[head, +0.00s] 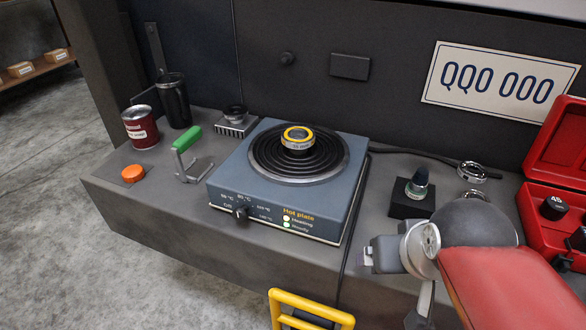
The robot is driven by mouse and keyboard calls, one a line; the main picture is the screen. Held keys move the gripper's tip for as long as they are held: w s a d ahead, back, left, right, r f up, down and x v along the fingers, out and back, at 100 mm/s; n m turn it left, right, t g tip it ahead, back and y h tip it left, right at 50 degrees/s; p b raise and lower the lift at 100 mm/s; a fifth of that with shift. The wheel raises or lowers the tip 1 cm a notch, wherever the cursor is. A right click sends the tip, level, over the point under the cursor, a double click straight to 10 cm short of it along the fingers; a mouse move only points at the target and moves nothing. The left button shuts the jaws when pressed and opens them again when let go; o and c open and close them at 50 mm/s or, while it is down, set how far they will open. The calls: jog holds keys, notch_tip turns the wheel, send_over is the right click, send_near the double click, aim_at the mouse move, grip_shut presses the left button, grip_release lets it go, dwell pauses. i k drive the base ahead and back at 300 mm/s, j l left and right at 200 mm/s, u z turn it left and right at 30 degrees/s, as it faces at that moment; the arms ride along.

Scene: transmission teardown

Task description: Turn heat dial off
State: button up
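The heat dial (242,212) is a small black knob on the front face of the blue-grey hot plate (222,182). Temperature marks and an "Off" mark surround it; where its pointer stands is too small to tell. Two indicators labelled Heating and Ready sit right of the dial and look lit. A yellow-rimmed metal ring (298,136) rests on the black coil burner. My gripper (367,258) is at the lower right, in front of the bench edge, right of the dial and apart from it. Its fingers are too small and partly hidden to read.
A green-handled tool (188,141), orange button (133,173), red can (140,128) and black cup (174,100) stand left of the hot plate. A dark cone on a black block (412,203) and an open red case (540,195) are right. A yellow frame (312,305) is below.

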aim_at(241, 215)
jog(key=u, duration=1.15)
jog(key=k+l+u, duration=0.15)
jog(key=u, duration=0.25)
jog(key=k+u, duration=0.4)
jog(key=i+l, duration=0.15)
jog(key=l, duration=0.2)
